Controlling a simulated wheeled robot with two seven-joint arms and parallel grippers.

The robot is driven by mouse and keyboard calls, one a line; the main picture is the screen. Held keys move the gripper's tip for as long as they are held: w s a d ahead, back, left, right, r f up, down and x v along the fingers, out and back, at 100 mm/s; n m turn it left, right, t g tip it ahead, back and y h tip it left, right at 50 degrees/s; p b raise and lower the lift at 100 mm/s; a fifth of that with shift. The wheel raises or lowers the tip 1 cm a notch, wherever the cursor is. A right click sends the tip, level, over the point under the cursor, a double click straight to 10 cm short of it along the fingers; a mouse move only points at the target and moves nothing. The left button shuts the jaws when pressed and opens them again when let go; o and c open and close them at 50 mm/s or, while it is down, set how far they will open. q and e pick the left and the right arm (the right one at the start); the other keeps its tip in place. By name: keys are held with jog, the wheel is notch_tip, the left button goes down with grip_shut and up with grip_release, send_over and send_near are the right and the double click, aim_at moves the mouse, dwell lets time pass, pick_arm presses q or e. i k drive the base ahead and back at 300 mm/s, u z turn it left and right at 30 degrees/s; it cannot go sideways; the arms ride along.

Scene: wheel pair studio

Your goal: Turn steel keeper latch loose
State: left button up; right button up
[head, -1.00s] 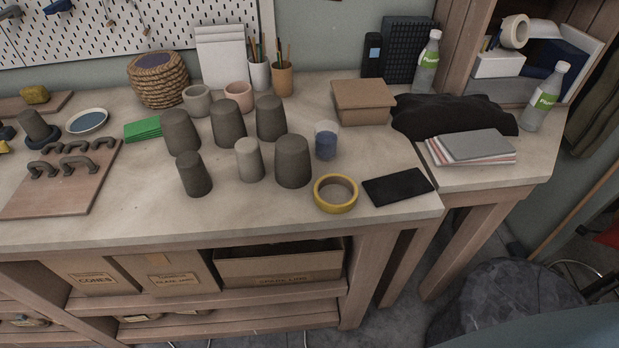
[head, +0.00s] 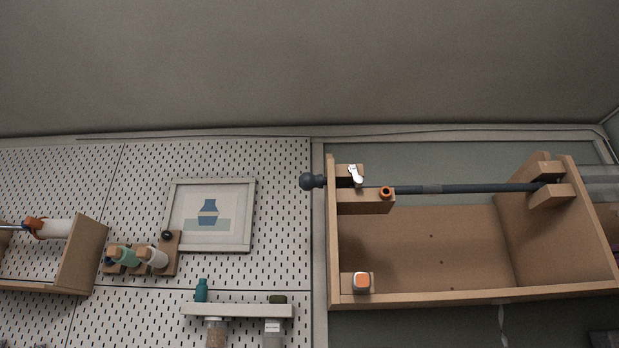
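A small shiny steel keeper latch (head: 355,174) sits at the left end of a wooden wall rack (head: 430,240). It is on a wooden block near the top left, by a dark rod (head: 460,188) that runs across the rack. The latch looks tilted, with its lower end toward the rod; whether it is fastened I cannot tell. A dark round knob (head: 310,181) ends the rod outside the left side panel. Neither of my grippers is in view.
A pegboard with a framed picture (head: 208,216), a small shelf (head: 237,311) and a bottle holder (head: 140,258) lies left.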

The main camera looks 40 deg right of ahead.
aim_at(359, 181)
jog(key=u, duration=0.05)
jog(key=i, duration=0.45)
jog(key=z, duration=1.9)
